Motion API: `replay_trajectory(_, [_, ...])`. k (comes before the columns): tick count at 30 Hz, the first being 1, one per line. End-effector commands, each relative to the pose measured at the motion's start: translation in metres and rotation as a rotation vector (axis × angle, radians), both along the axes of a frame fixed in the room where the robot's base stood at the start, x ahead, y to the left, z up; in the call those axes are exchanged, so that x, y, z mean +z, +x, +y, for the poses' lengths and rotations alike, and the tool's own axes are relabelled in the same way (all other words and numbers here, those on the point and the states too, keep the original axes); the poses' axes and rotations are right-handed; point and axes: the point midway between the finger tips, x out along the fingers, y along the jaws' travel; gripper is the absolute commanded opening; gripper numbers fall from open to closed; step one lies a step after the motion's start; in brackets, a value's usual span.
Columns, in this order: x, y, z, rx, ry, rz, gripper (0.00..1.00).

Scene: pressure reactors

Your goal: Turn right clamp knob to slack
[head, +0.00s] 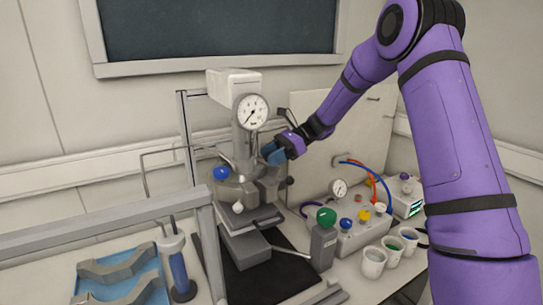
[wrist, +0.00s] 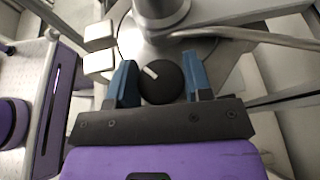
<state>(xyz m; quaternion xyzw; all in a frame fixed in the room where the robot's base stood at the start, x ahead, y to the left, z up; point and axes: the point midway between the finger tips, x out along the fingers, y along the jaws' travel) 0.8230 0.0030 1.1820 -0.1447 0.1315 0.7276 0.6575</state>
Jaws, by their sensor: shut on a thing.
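The right clamp knob (wrist: 160,82) is round and black with a white pointer line, which points to the upper left in the wrist view. My gripper (wrist: 160,80) has its blue fingers on either side of this knob and is shut on it. In the head view, my gripper (head: 272,154) is at the right side of the reactor head (head: 241,187), and the knob is hidden there. The steel reactor vessel stands under a round white pressure gauge (head: 252,111).
A blue ball knob (head: 221,173) is on the reactor's left side. A metal rail (head: 110,234) and blue tray (head: 122,280) are at front left.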

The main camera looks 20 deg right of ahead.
Motion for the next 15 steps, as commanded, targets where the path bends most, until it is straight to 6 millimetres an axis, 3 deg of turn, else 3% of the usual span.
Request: replay_trajectory(15, [-0.0005, 0.0008, 0.001, 0.489, 0.001, 0.001, 0.23])
